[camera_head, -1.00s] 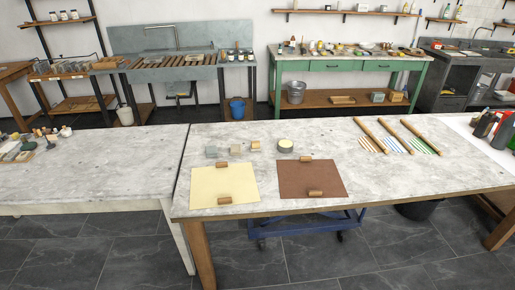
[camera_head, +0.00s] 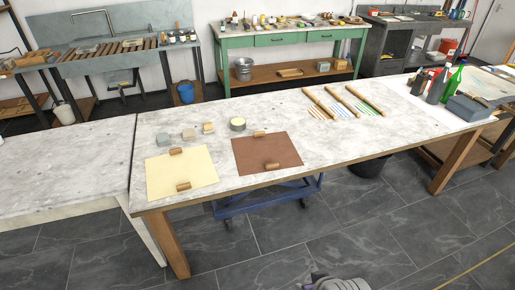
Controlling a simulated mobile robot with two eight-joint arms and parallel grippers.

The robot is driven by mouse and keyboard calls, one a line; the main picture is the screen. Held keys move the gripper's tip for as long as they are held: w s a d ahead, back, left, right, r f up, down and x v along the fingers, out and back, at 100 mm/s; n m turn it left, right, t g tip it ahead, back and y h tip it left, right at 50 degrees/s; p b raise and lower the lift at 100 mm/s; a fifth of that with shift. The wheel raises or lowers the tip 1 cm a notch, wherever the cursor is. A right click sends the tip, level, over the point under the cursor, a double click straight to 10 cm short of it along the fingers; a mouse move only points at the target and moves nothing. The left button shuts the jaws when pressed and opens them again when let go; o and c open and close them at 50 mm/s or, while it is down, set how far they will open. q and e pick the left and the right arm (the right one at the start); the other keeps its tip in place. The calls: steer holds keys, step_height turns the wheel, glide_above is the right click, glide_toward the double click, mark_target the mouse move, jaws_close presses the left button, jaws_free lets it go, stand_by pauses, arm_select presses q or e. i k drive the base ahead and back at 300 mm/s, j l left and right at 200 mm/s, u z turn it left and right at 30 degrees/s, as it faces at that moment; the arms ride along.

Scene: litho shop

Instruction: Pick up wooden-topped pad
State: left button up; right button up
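A small block with a tan, wood-coloured top (camera_head: 208,128) stands on the long marble-topped table (camera_head: 290,125), behind the cream and brown sheets. It looks like the wooden-topped pad, but it is too small to be certain. Two similar small greyish blocks stand to its left, one near it (camera_head: 189,134) and one farther left (camera_head: 162,140). A round tin with a pale yellow top (camera_head: 237,124) stands to its right. Neither of my grippers shows clearly, and nothing touches these objects.
A cream sheet (camera_head: 200,176) and a brown sheet (camera_head: 285,150) lie in front, each with wooden blocks on it. Three wooden rods lie to the right. Bottles (camera_head: 453,82) and a grey box (camera_head: 470,107) stand at the right end. The floor in front is clear.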

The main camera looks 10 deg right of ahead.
mark_target(208, 128)
steer(key=i+l, duration=0.25)
steer(key=i, duration=0.3)
steer(key=i+l+z, duration=0.15)
steer(key=i, duration=0.4)
steer(key=i+l, duration=0.25)
steer(key=i, duration=0.3)
steer(key=i+l+z, duration=0.15)
steer(key=i, duration=0.45)
